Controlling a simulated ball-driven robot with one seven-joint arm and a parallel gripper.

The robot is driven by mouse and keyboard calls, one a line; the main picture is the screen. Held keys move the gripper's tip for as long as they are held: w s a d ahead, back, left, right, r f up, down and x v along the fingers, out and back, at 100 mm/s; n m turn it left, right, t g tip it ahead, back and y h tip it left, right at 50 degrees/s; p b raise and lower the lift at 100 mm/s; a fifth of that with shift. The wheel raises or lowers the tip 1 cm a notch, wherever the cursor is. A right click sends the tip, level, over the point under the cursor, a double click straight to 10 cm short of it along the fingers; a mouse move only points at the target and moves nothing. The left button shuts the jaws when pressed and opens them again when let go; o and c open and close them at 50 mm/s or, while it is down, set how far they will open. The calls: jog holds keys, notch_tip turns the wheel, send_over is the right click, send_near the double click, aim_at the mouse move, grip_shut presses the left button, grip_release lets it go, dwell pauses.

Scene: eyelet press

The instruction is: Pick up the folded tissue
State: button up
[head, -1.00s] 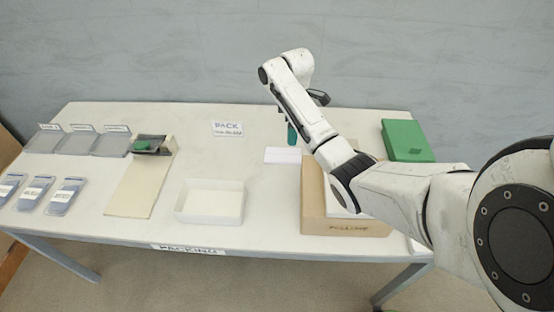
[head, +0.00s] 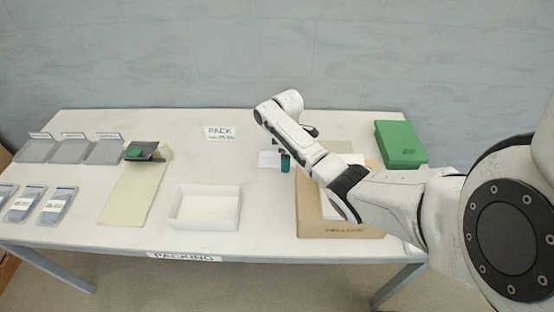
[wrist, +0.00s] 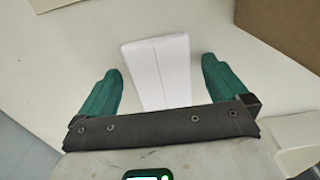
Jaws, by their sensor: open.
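The folded tissue (wrist: 158,72) is a flat white piece with a lengthwise crease, lying on the table. In the wrist view it reaches between the two green fingers of my gripper (wrist: 160,85), with a gap on either side. My gripper is open and empty. In the head view the tissue (head: 268,159) shows as a small white patch left of the gripper (head: 285,162), partly hidden by it. How high the fingers are above the table is hard to tell.
A cardboard box (head: 309,222) stands right of the tissue, partly behind my arm. A green box (head: 400,145) is at the back right. A white open tray (head: 205,223) sits front centre. A PACK sign (head: 220,133) stands at the back. Grey trays (head: 72,152) are at the left.

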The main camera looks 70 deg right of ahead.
jog(key=shift+f, duration=0.1)
jog(key=shift+c, duration=0.2)
jog(key=c, duration=1)
